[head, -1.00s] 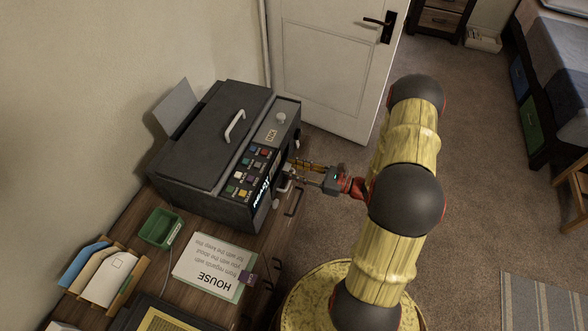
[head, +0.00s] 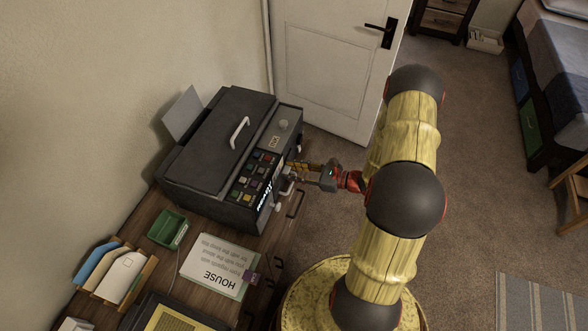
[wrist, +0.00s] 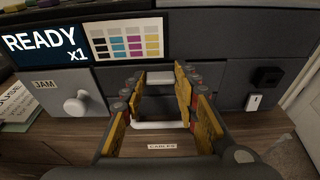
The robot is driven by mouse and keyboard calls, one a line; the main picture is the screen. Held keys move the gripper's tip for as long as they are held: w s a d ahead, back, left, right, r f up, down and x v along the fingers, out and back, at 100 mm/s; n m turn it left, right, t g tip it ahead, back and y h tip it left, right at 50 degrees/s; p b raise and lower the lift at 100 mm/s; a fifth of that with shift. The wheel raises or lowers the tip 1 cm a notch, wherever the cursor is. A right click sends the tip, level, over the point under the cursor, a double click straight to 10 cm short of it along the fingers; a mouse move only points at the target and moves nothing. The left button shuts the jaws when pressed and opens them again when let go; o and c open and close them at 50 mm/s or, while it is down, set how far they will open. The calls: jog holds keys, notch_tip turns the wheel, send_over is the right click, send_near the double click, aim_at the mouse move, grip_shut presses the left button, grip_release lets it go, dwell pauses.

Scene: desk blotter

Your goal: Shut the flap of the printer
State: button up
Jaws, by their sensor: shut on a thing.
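The printer (head: 215,155) is a dark grey box on the wooden desk, its top lid lying down. In the wrist view its front shows a READY screen, a panel marked JAM with a white knob, and a white bar handle (wrist: 160,77). My gripper (wrist: 159,84) reaches the printer's front from the right, its yellow fingers on either side of that handle, shut on it. In the head view the fingers are small and partly lost against the printer's front. How far the flap stands open is hard to tell.
A second white handle (wrist: 160,125) is below, above a CABLES label on the desk front. A green tray (head: 167,229), a HOUSE paper (head: 215,262) and a letter rack (head: 118,276) stand on the desk. A white door (head: 330,70) is behind; carpet is open on the right.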

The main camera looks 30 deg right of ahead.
jog(key=o, duration=1.1)
jog(key=shift+d, duration=0.1)
jog(key=v, duration=1.1)
jog(key=shift+s+d+r, duration=0.1)
jog(key=shift+s+d, duration=0.15)
jog(key=shift+s, duration=0.05)
